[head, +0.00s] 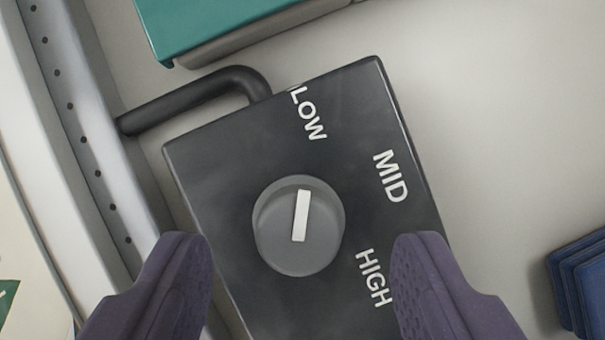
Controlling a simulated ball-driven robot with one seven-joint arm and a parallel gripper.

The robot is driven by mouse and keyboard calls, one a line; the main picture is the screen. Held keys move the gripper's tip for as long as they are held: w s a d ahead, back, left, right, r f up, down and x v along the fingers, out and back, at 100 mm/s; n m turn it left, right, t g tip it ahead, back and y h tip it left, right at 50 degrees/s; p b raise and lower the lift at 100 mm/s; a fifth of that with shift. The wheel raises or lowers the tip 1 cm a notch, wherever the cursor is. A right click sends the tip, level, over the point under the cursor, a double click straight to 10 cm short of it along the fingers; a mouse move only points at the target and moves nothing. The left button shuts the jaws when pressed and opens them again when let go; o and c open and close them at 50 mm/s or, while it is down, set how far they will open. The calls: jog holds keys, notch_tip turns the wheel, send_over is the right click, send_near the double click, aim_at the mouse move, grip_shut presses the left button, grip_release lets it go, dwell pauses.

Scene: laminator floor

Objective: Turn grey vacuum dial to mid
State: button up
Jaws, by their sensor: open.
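The grey vacuum dial (323,236) is a round knob with a white pointer mark. It sits on a black control box (225,165) lettered LOW, MID and HIGH. The pointer aims up the picture, toward LOW (308,114). MID (390,177) is to the upper right of the dial and HIGH (373,278) is to the lower right. My gripper (300,245) is open, with one purple finger on each side of the dial. Clear gaps show between the fingers and the knob, and nothing is held. The right finger covers part of the box's right edge.
A black bent pipe or cable (190,100) runs from the box to a perforated metal rail (75,110) at the left. A teal-topped object (215,25) lies above. Dark blue stacked pieces (585,280) are at the lower right. The pale surface (500,130) right of the box is clear.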

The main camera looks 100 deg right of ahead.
aim_at(299, 227)
jog(key=shift+x, duration=1.25)
jog(key=shift+c, duration=0.2)
jog(key=c, duration=1)
jog(key=shift+o, duration=0.2)
jog(key=shift+d+r, duration=0.1)
jog(key=shift+m, duration=0.3)
jog(key=m, duration=0.1)
jog(key=m+t, duration=0.1)
jog(key=m, duration=0.1)
jog(key=m+t+h, duration=0.1)
jog(key=m, duration=0.1)
jog(key=shift+s+b, duration=0.25)
jog(key=shift+b, duration=0.1)
jog(key=m+h, duration=0.1)
jog(key=m, duration=0.2)
jog(key=m+t, duration=0.1)
jog(key=m, duration=0.2)
jog(key=shift+a+h, duration=0.2)
jog(key=shift+h, duration=0.2)
jog(key=shift+s+b, duration=0.1)
jog(key=shift+b, duration=0.2)
